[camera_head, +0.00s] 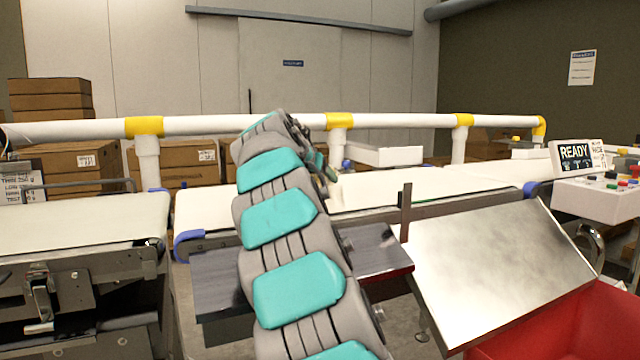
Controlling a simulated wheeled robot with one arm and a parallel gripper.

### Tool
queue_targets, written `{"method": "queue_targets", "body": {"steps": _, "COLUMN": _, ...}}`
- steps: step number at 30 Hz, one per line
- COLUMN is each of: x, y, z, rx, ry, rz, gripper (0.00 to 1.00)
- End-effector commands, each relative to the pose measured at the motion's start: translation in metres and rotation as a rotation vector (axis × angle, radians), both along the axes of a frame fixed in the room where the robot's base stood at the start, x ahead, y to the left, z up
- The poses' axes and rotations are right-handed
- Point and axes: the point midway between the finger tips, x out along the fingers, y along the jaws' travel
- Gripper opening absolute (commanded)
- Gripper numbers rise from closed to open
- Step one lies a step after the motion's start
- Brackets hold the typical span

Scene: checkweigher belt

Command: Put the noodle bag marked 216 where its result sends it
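My arm, grey with teal pads, rises through the middle of the view and reaches over the white belt (440,185). My gripper (328,178) is small and partly hidden at the arm's far end, low over the belt. I cannot tell whether it is open or shut, or whether it holds anything. No noodle bag marked 216 can be made out; the arm covers part of the belt. A display (575,156) at the right reads READY. A tilted metal plate (490,255) slopes beside the belt, above a red bin (570,325).
Another white belt (85,222) stands at the left, with a gap before the middle one. A white guard rail (230,124) with yellow joints runs behind. A button box (598,197) stands at right. Cardboard boxes (75,160) are stacked behind the rail.

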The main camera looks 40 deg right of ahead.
Motion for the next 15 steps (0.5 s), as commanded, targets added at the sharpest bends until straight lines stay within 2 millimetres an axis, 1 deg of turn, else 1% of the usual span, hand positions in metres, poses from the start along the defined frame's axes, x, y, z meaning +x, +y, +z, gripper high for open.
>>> {"method": "queue_targets", "body": {"steps": 5, "x": 0.0, "y": 0.0, "z": -0.014, "rx": -0.003, "ry": 0.0, "rz": 0.001, "gripper": 0.0}}
{"method": "queue_targets", "body": {"steps": 15, "x": 0.0, "y": 0.0, "z": -0.018, "rx": -0.002, "ry": -0.001, "rz": 0.001, "gripper": 0.0}}
